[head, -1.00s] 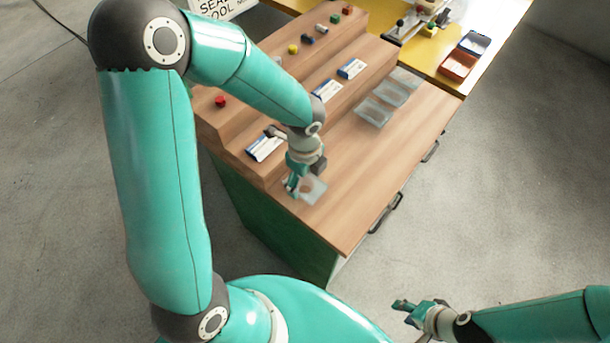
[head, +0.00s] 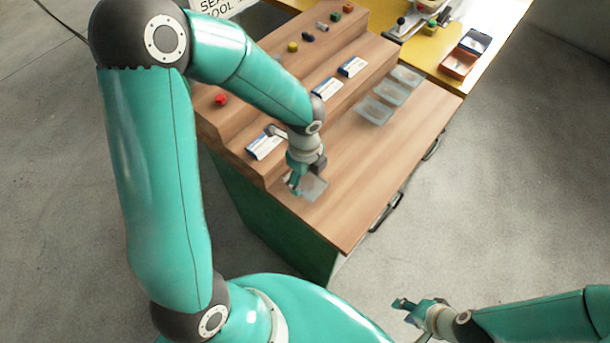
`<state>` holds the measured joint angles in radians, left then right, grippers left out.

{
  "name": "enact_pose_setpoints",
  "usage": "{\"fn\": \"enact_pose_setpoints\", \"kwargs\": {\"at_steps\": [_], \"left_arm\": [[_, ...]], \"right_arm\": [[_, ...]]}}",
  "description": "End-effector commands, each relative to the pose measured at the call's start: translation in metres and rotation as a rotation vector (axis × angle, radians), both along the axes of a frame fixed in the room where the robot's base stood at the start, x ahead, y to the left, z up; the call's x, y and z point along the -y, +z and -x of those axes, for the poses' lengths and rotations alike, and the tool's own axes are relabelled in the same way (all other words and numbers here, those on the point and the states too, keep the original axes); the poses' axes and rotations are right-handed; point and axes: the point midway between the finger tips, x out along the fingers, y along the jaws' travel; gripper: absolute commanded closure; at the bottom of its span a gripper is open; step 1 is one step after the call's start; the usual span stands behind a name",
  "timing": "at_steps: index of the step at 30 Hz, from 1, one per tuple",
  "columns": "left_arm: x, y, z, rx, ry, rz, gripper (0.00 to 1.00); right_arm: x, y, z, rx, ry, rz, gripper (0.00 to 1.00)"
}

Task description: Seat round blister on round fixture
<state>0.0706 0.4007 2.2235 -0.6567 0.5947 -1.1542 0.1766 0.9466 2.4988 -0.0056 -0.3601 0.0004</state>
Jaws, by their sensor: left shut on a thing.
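My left gripper (head: 292,184) is low at the near left end of the wooden bench and shut on a clear blister (head: 315,187). The blister is a small see-through piece at or just above the bench top; I cannot tell whether it touches. The gripper hides part of it, and its round shape is not clear. I cannot make out the round fixture in this view. My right gripper (head: 405,311) is open and empty over the floor at the lower right, away from the bench.
Several clear trays (head: 374,110) lie further back on the wooden bench (head: 375,165). Blue-white cards (head: 327,90) and small coloured parts stand on its steps. A yellow table (head: 433,62) behind holds a red bin (head: 459,63) and a blue bin. The bench's right part is clear.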

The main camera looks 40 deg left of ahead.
Motion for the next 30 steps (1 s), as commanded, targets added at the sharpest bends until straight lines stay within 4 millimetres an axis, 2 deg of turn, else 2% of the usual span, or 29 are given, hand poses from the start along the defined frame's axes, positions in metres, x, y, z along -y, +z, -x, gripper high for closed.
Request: {"fn": "enact_pose_setpoints", "kwargs": {"at_steps": [18,30], "left_arm": [[0.000,0.039,0.000,0.000,-0.001,0.000,0.59],[0.001,0.042,0.000,0.000,-0.001,0.000,0.59]], "right_arm": [[0.000,0.036,0.000,0.000,0.000,0.000,0.60],[0.000,0.038,0.000,0.000,0.000,0.000,0.60]]}}
